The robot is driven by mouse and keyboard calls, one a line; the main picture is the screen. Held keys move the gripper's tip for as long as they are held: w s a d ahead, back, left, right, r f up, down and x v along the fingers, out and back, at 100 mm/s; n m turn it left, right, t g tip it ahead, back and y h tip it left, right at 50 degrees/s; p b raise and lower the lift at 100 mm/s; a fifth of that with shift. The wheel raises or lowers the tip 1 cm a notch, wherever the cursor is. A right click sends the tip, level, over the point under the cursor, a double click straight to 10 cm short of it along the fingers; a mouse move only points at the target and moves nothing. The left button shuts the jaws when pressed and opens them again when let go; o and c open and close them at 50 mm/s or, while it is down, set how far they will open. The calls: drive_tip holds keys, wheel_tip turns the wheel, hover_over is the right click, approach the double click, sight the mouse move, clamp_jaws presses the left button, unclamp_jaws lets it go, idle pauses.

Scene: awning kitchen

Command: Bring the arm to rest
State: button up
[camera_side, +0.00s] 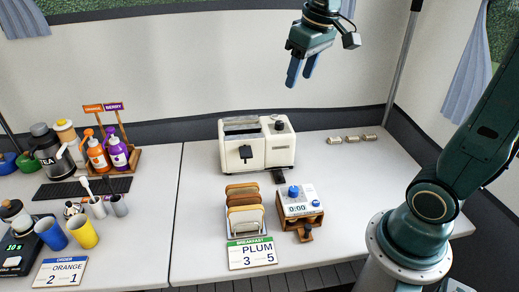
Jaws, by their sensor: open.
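My gripper (302,82) hangs in the air above the back of the table, over and to the right of the white toaster (257,143). Its two blue fingers point down and stand apart with nothing between them. It touches nothing. My arm's base and links show at the right; part of the arm runs out of the picture at the top.
A rack of bread slices (245,208), a breakfast sign (252,253) and a timer on a wooden stand (300,208) stand before the toaster. Syrup bottles (118,152), a tea pot (46,148) and cups (82,231) crowd the left. The table's right part (345,175) is mostly clear.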

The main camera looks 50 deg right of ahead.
drive_tip(key=s+a+f+t, duration=0.1)
drive_tip(key=s+a+f, duration=0.1)
drive_tip(key=s, duration=0.5)
drive_tip(key=s+a+f+t, duration=0.1)
drive_tip(key=s+a, duration=0.3)
drive_tip(key=s, duration=0.3)
drive_tip(key=shift+s+a+f+n+y, duration=0.2)
drive_tip(key=shift+a+f+n+y, duration=0.1)
drive_tip(key=shift+f+n, duration=0.1)
